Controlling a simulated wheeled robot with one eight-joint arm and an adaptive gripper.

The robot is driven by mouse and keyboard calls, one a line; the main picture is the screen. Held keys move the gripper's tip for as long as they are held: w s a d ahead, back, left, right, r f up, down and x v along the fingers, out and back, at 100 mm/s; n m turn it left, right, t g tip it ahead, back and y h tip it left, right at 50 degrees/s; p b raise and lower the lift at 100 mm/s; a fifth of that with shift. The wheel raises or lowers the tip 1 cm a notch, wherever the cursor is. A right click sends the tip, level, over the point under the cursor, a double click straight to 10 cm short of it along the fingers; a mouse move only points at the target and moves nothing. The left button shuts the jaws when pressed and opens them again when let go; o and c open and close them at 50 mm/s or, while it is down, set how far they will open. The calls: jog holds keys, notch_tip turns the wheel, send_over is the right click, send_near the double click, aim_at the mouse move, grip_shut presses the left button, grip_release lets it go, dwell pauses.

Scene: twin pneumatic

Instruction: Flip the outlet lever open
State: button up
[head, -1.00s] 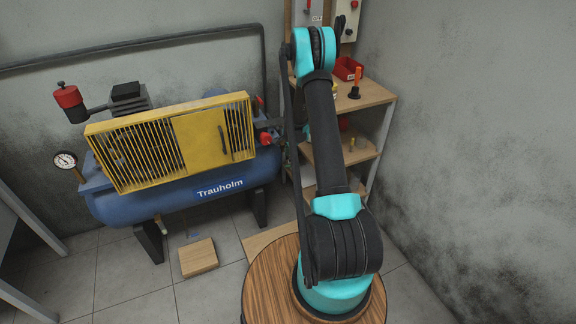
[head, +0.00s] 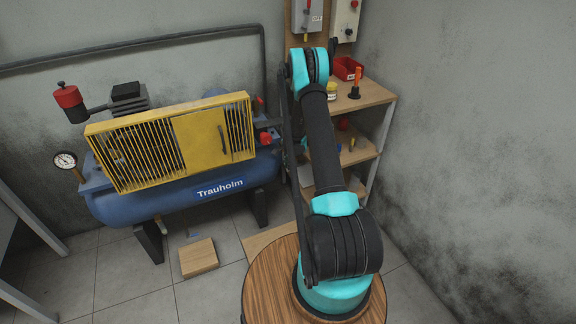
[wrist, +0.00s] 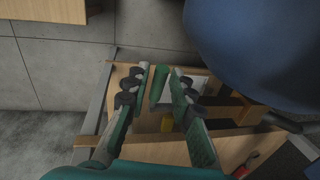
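The blue compressor tank (head: 190,190) carries a yellow slatted guard (head: 172,140). At its right end a red knob-like part (head: 264,137) and a small red handle (head: 258,103) show beside my arm; I cannot tell which is the outlet lever. In the wrist view the rounded blue tank (wrist: 260,45) fills the upper right. My gripper (wrist: 158,73) is open, its two fingers apart. A green rod-like thing (wrist: 158,88) shows between the fingers, with no clear contact. The gripper is hidden behind my arm in the head view.
A wooden shelf unit (head: 372,95) stands right of the tank, with a red bin (head: 347,68) and an orange-handled tool (head: 357,80). A wooden block (head: 198,257) lies on the tiled floor.

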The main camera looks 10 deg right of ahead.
grip_shut()
jog(key=shift+d, duration=0.1)
jog(key=shift+d+r+y, duration=0.35)
jog(key=shift+y, duration=0.45)
jog(key=shift+w+r+g+y, duration=0.1)
jog(key=shift+r+g+y, duration=0.25)
jog(key=shift+y, duration=0.35)
jog(key=shift+d, duration=0.1)
jog(key=shift+o, duration=1.9)
grip_release()
